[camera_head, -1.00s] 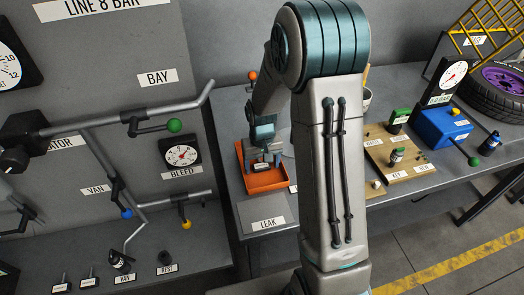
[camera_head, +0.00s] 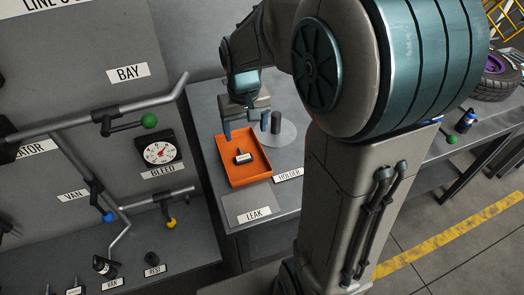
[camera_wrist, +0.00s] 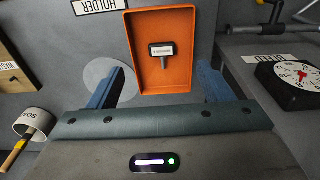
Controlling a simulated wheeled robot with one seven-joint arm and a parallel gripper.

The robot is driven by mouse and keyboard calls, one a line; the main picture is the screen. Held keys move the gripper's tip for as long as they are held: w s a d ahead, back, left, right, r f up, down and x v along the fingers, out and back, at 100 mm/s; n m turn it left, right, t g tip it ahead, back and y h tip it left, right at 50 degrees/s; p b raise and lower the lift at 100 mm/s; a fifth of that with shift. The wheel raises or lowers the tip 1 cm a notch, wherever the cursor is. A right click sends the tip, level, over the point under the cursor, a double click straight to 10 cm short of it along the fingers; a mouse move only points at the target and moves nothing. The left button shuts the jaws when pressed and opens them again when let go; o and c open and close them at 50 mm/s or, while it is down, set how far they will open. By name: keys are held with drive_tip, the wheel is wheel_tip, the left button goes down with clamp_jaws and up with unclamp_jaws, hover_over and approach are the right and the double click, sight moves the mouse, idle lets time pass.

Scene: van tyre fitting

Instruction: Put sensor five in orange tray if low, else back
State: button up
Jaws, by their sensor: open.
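The sensor (camera_head: 242,157), a small black piece with a stem and a white label, lies in the orange tray (camera_head: 262,178). The wrist view also shows the sensor (camera_wrist: 162,52) near the middle of the tray (camera_wrist: 128,30); its label is too small to read surely. My gripper (camera_head: 247,128) is open and empty, above the far end of the tray and clear of the sensor. In the wrist view its blue fingers (camera_wrist: 160,84) stand wide apart, with nothing between them.
A LEAK label (camera_head: 254,215) and HOLDER label (camera_head: 289,174) are near the tray. A board with pipes, valves and a BLEED gauge (camera_head: 158,151) stands left. My arm hides much of the bench.

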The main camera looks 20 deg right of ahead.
drive_tip(key=s+r+t, duration=0.2)
drive_tip(key=s+r, duration=0.2)
drive_tip(key=s, duration=1.1)
drive_tip(key=shift+s+t, duration=0.25)
drive_tip(key=shift+t, duration=0.15)
drive_tip(key=shift+c, duration=0.2)
